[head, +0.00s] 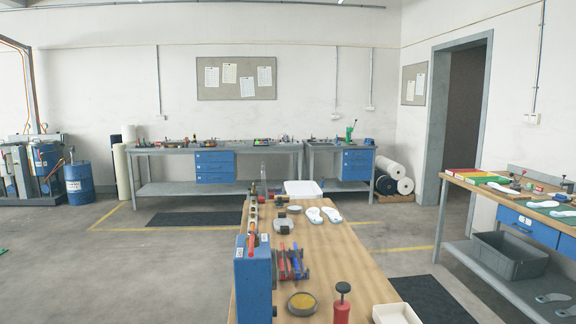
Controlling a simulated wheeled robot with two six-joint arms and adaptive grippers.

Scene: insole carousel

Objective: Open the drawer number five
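Several blue drawers are in view, and all look shut. A stack of blue drawers (214,167) hangs under the left back workbench. Another blue drawer stack (357,166) hangs under the right back workbench. A wide blue drawer (528,226) with a pale label sits under the top of the bench at the right. The labels are too small to read, so I cannot tell which is number five. Neither of my grippers is in view.
A wooden table (345,262) with tools, insoles and a blue box (254,280) stands close in front. A grey crate (508,256) sits on the right bench's lower shelf. Open floor (170,270) lies left, with a blue barrel (79,182) farther back.

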